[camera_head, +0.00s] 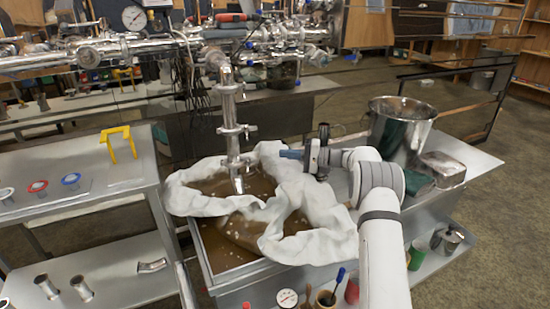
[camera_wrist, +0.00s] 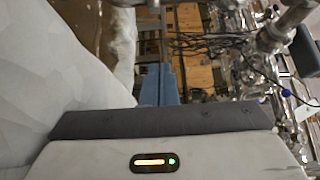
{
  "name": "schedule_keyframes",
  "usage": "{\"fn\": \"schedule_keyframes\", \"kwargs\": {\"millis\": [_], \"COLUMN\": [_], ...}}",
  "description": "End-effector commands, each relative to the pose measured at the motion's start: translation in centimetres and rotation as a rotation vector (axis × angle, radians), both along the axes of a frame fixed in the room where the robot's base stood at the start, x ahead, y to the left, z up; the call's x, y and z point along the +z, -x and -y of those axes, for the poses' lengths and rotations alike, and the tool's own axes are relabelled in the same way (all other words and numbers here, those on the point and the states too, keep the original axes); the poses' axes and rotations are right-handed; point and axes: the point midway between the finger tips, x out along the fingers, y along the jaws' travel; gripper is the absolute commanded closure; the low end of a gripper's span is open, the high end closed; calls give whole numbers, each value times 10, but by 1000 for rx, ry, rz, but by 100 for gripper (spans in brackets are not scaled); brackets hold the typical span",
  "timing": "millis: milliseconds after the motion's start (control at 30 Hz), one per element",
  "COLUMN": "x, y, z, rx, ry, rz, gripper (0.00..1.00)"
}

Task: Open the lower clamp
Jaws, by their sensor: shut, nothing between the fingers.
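A vertical steel pipe (camera_head: 229,108) comes down from the overhead pipework into the evaporator pan. The lower clamp (camera_head: 237,160) is a metal ring near the bottom of this pipe, just above the syrup. Another clamp (camera_head: 235,130) sits higher on the same pipe. Whether the lower clamp is open or closed is too small to tell. My gripper (camera_head: 290,154) is to the right of the lower clamp, apart from it, at about its height. Its blue fingers show closed together in the wrist view (camera_wrist: 160,85), with nothing between them.
White filter cloth (camera_head: 320,220) is draped around the pan of brown syrup (camera_head: 228,258). A steel pot (camera_head: 400,125) and a metal box (camera_head: 443,168) stand on the right. A side table (camera_head: 95,190) on the left holds a yellow handle (camera_head: 122,143). Steel pipework (camera_wrist: 275,38) shows at the wrist view's upper right.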

Motion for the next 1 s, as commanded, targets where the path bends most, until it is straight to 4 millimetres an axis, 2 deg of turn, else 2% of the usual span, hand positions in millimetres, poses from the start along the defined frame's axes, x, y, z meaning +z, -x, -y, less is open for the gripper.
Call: {"fn": "schedule_keyframes", "kwargs": {"millis": [167,467,800,1000], "x": [0,0,1,1], "y": [-5,-19,13,20], "z": [-28,-91,-82,-81], "rx": [1,-2,-7,-7], "ry": [2,3,3,3], "rz": [0,-1,-3,-2], "gripper": [100,100,100,100]}}
